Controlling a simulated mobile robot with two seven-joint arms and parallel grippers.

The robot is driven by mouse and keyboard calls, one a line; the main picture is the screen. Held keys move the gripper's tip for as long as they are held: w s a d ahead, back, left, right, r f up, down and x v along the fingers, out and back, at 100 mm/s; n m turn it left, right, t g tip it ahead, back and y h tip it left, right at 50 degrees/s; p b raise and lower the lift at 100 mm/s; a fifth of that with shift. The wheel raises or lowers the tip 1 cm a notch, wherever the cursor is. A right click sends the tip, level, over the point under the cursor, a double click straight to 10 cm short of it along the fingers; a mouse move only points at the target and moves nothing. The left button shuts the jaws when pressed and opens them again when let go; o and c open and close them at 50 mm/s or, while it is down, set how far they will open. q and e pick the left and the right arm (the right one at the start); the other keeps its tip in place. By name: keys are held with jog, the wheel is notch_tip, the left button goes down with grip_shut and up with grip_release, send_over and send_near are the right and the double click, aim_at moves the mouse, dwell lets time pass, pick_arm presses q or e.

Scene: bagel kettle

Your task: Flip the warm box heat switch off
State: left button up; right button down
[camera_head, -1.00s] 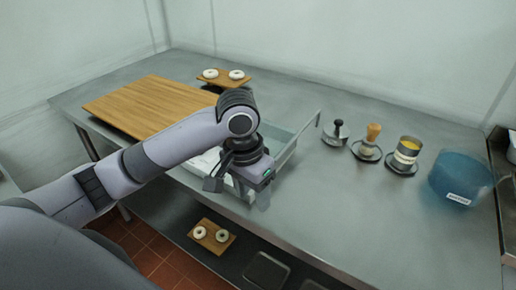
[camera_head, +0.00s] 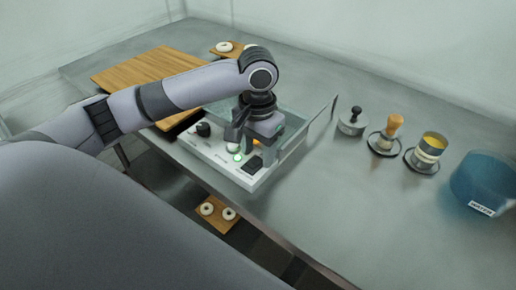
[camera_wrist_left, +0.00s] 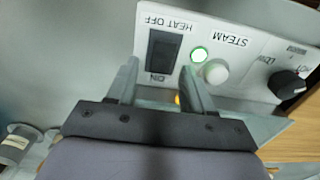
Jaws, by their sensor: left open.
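The warm box is glass-sided with a white control panel (camera_head: 215,158) along its front. The black heat switch (camera_head: 254,164) sits at the panel's right end. In the left wrist view the switch (camera_wrist_left: 162,55) appears upside down, between the labels HEAT OFF and ON; I cannot tell its rocker position. A green light (camera_wrist_left: 199,54) glows beside a white STEAM button (camera_wrist_left: 215,71). My left gripper (camera_head: 257,150) is open and empty, pointing down at the panel. My right gripper is not in view.
A black knob (camera_head: 204,130) is at the panel's left end. A wooden board (camera_head: 135,70) lies behind my arm. A dark-handled tool (camera_head: 352,121), a wooden-handled tool (camera_head: 387,138), a yellow-topped container (camera_head: 429,152) and a blue tub (camera_head: 482,185) stand right. The counter's front right is clear.

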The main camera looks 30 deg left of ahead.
pick_arm(q)
jog(key=shift+f, duration=0.15)
grip_shut()
jog(key=shift+s+t, duration=0.3)
jog(key=shift+t, duration=0.55)
jog(key=shift+s+t, duration=0.3)
jog(key=shift+t, duration=0.55)
jog(key=shift+s+t, duration=0.1)
jog(key=shift+t, duration=0.7)
grip_release()
jog(key=shift+r, duration=0.2)
